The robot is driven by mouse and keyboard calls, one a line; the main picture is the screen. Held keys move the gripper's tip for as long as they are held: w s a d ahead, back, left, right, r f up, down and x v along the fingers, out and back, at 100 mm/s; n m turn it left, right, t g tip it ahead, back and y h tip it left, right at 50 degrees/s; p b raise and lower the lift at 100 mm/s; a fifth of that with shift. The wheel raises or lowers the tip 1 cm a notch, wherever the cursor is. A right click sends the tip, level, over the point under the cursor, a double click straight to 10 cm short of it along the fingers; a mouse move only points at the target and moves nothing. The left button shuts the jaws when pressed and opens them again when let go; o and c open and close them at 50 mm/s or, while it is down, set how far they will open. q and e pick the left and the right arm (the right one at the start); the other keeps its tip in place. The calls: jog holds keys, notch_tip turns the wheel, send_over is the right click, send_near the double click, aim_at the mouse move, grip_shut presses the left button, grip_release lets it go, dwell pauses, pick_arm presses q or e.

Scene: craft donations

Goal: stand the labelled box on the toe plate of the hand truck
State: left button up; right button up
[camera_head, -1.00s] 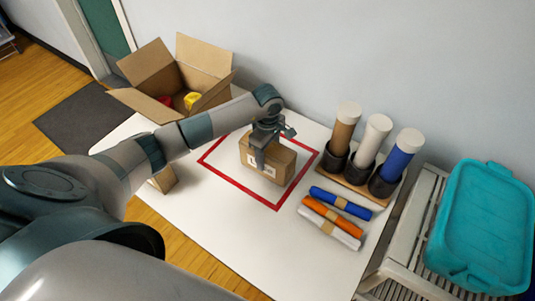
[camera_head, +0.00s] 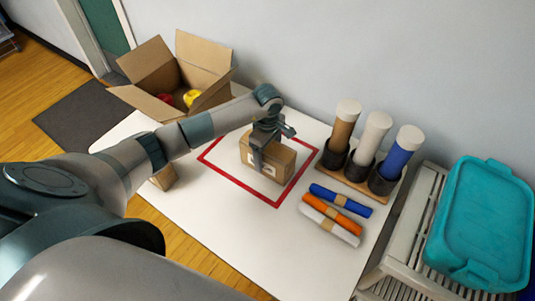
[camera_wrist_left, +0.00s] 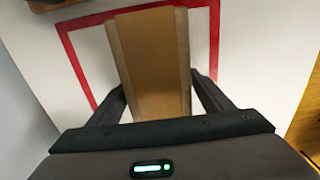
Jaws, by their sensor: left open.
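The labelled box (camera_head: 282,164) is a small brown carton with a white label on its front, partly hidden by a gripper finger. It stands inside a red outlined square (camera_head: 240,186) on the white table. My left gripper (camera_head: 266,149) is over the box, pointing down and open. In the left wrist view the box (camera_wrist_left: 155,60) lies between the two spread fingers of the gripper (camera_wrist_left: 159,88), one on each side. I cannot tell whether either finger touches it. The hand truck and its toe plate are not in view. My right gripper is not in view.
An open carton (camera_head: 146,103) with red and yellow items is at the back left. A rack (camera_head: 347,178) of three tubes and several wrapped rolls (camera_head: 336,213) are right of the square. A teal bin (camera_head: 484,222) sits on a slatted bench (camera_head: 416,225).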

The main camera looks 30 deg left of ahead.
pick_arm(q)
jog(key=shift+r, duration=0.45)
notch_tip(320, 180, up, 10)
jog(key=b, duration=0.4)
jog(key=shift+r, duration=0.7)
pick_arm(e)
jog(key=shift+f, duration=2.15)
pick_arm(q)
jog(key=shift+o, duration=0.6)
